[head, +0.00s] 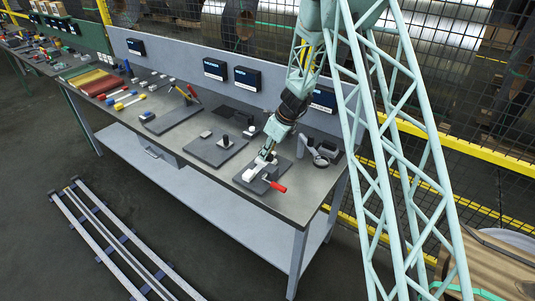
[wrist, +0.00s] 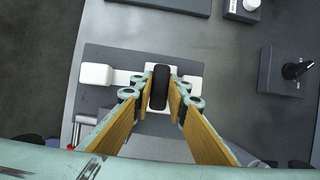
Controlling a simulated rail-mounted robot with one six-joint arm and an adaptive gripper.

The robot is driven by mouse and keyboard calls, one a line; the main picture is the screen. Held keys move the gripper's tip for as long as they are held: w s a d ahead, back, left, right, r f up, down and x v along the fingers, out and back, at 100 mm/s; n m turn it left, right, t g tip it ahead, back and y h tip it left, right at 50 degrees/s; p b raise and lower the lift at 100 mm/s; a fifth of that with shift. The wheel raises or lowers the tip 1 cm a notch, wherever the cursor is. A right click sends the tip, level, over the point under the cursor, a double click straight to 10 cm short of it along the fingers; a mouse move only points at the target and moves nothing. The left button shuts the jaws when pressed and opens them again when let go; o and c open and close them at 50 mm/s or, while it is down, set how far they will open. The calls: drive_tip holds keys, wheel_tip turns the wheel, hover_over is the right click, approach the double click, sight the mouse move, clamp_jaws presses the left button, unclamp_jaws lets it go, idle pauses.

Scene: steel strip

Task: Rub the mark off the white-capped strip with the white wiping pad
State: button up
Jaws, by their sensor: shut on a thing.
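My gripper (head: 266,160) is over the dark plate near the front right corner of the bench. In the wrist view my gripper (wrist: 161,98) is shut on the upright black handle (wrist: 161,80) of the white wiping pad (wrist: 151,67). The white-capped strip (wrist: 122,77) lies across the dark plate (wrist: 104,54), its white cap (wrist: 96,73) at the left end. The pad is over the strip, right of this cap; I cannot tell whether it touches. Another white piece (wrist: 190,84) shows to the right. The mark is not visible.
A red-handled tool (head: 276,186) lies at the plate's front edge. A second dark plate with a black knob (head: 225,141) stands to the left. A dark block with a black-topped post (wrist: 291,72) stands right in the wrist view. Bare bench (wrist: 225,55) separates them.

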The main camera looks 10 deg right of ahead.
drive_tip(key=shift+w+a, duration=0.35)
drive_tip(key=shift+r+p, duration=0.1)
drive_tip(key=shift+p, duration=0.3)
drive_tip(key=shift+r+p, duration=2.9)
drive_tip(key=shift+r, duration=0.5)
